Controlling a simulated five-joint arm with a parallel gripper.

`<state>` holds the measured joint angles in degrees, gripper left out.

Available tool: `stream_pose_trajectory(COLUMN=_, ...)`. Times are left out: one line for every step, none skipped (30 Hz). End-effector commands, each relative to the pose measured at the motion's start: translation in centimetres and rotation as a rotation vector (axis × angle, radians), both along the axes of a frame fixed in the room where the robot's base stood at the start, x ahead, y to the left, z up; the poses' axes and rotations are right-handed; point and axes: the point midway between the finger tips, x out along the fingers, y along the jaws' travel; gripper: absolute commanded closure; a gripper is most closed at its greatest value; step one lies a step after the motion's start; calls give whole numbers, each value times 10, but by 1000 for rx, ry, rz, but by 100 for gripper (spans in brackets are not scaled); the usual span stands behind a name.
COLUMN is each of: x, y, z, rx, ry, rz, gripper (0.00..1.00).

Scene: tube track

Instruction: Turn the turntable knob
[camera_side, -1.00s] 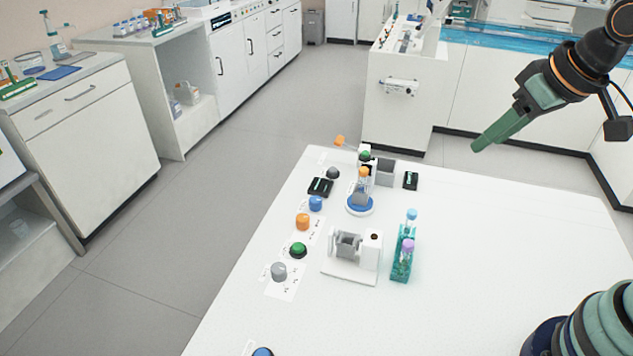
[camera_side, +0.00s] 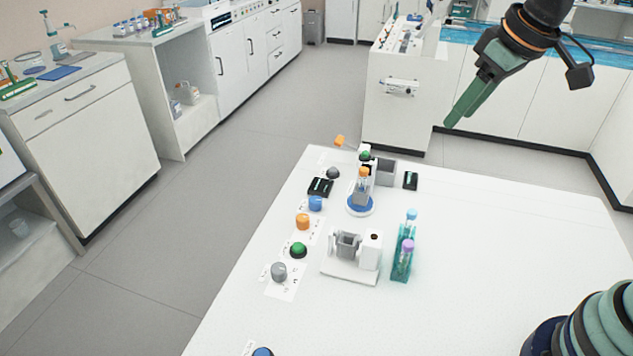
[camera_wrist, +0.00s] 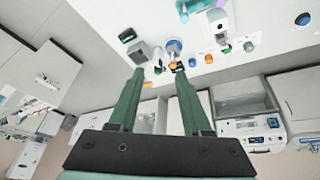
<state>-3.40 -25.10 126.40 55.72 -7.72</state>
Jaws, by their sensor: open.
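The turntable, a blue disc on a white base (camera_side: 360,206), stands near the table's far left and carries an upright orange-capped tube (camera_side: 363,181). Along the left edge are a blue knob (camera_side: 315,203), an orange knob (camera_side: 302,221), a green knob (camera_side: 298,250) and a grey knob (camera_side: 279,271). I cannot read which one is labelled for the turntable. My gripper (camera_side: 448,124) is open and empty, high above and to the right of the turntable. In the wrist view, my gripper (camera_wrist: 157,74) has its two green fingers apart, with the turntable (camera_wrist: 173,47) beyond them.
A teal rack (camera_side: 401,266) with capped tubes and a white-grey holder (camera_side: 350,262) stand in front of the turntable. A grey box (camera_side: 387,173) and a small black block (camera_side: 410,181) are behind it. Another blue knob (camera_side: 262,351) is near the front.

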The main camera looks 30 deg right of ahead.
Motion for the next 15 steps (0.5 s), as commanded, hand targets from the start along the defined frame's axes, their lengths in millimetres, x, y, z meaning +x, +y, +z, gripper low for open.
stream_pose_trajectory(x=14, y=6, z=1, rx=-12, ry=25, rz=41, gripper=51)
stream_pose_trajectory(x=21, y=10, z=2, rx=-20, ry=35, rz=65, gripper=51)
stream_pose_trajectory(x=31, y=14, z=3, rx=-29, ry=50, rz=97, gripper=51)
stream_pose_trajectory(x=38, y=17, z=3, rx=-36, ry=62, rz=120, gripper=51)
stream_pose_trajectory(x=45, y=21, z=2, rx=-43, ry=73, rz=144, gripper=51)
stream_pose_trajectory(x=55, y=26, z=1, rx=-51, ry=86, rz=176, gripper=51)
stream_pose_trajectory(x=62, y=30, z=0, rx=-58, ry=98, rz=199, gripper=51)
stream_pose_trajectory(x=70, y=34, z=-2, rx=-64, ry=109, rz=224, gripper=51)
stream_pose_trajectory(x=79, y=40, z=-4, rx=-73, ry=122, rz=256, gripper=51)
stream_pose_trajectory(x=86, y=44, z=-7, rx=-79, ry=135, rz=280, gripper=51)
stream_pose_trajectory(x=93, y=48, z=-9, rx=-85, ry=145, rz=304, gripper=51)
stream_pose_trajectory(x=102, y=54, z=-14, rx=-94, ry=158, rz=337, gripper=51)
stream_pose_trajectory(x=109, y=59, z=-17, rx=-100, ry=170, rz=362, gripper=51)
stream_pose_trajectory(x=115, y=64, z=-21, rx=-105, ry=179, rz=385, gripper=51)
stream_pose_trajectory(x=124, y=70, z=-28, rx=-113, ry=194, rz=418, gripper=51)
